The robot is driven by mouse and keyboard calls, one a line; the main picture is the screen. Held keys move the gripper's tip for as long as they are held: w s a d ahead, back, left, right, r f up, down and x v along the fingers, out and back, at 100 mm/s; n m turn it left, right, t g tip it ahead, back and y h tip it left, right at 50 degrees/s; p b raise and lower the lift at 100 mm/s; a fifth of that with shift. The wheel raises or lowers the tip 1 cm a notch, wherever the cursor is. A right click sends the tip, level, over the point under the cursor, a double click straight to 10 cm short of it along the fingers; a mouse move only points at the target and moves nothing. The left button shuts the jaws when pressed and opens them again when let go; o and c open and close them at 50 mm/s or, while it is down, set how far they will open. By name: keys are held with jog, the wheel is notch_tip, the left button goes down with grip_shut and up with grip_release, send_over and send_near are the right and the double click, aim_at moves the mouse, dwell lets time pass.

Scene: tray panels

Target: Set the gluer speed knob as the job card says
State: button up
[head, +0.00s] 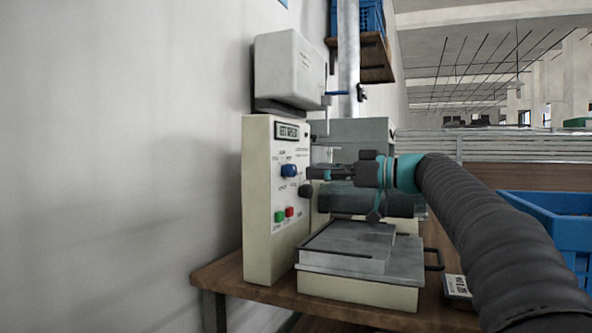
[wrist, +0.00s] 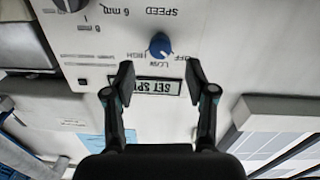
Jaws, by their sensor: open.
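The blue speed knob (head: 289,171) sits on the cream panel of the gluer (head: 262,205). In the wrist view, which is upside down, the knob (wrist: 160,46) has OFF, LOW and HIGH printed around it. I cannot tell for sure where its pointer sits. A framed plate (head: 291,131) above the knob starts with "SET SP"; it also shows in the wrist view (wrist: 158,86), its end hidden by a finger. My gripper (wrist: 158,80) is open and empty, its fingers apart in front of the panel near the knob. In the head view my gripper (head: 311,180) is right of the knob.
A green button (head: 279,216) and a red button (head: 289,211) sit low on the panel. A grey box (head: 289,67) tops the gluer. A small dark-framed card (head: 457,286) lies at the bench's right. A blue crate (head: 550,225) stands at right.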

aim_at(295, 170)
jog(key=x, duration=0.6)
jog(key=shift+a+p, duration=0.1)
jog(key=shift+p, duration=0.2)
grip_shut()
